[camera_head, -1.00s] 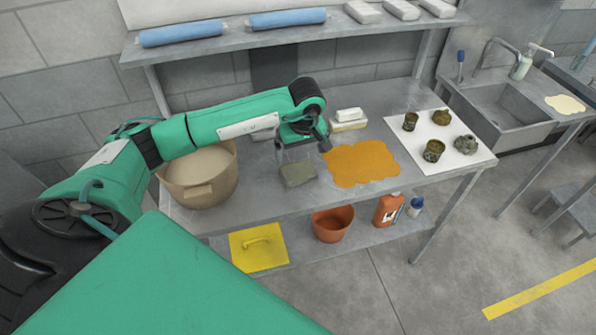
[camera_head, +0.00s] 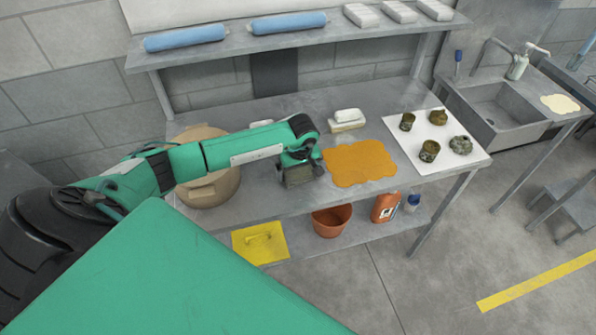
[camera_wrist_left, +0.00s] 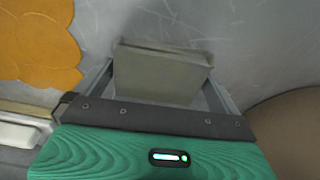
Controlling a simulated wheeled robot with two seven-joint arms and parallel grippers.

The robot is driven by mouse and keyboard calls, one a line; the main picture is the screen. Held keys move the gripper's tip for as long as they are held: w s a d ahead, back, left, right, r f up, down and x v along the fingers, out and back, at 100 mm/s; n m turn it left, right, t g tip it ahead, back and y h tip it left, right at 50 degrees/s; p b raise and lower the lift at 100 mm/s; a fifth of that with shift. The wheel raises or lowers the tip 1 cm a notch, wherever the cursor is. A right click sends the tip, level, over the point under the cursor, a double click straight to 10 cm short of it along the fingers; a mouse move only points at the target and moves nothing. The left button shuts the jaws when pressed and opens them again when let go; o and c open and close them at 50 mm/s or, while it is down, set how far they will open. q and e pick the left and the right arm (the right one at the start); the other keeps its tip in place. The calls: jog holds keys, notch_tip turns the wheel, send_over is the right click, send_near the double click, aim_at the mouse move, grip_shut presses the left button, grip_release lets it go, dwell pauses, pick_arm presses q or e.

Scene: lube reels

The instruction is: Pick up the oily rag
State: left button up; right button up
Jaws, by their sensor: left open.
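The oily rag appears as a grey-green folded block on the bench. In the head view the rag (camera_head: 298,177) shows just below my left gripper (camera_head: 299,166), partly covered by it. In the left wrist view the rag (camera_wrist_left: 160,76) lies between the two fingers of my left gripper (camera_wrist_left: 160,85), which are open on either side of it. A small gap shows beside the right finger; the left finger is very close to the rag, and I cannot tell if it touches. My right gripper is not in view.
An orange cloth-like patch (camera_head: 360,163) lies to the right of the rag. A tan basin (camera_head: 208,190) stands to the left. White blocks (camera_head: 347,117) sit behind. A white mat (camera_head: 470,158) with dirty parts lies at the right. A shelf (camera_head: 300,41) runs above the bench.

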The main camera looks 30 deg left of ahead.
pick_arm(q)
jog(key=c, duration=0.7)
jog(key=shift+r, duration=0.1)
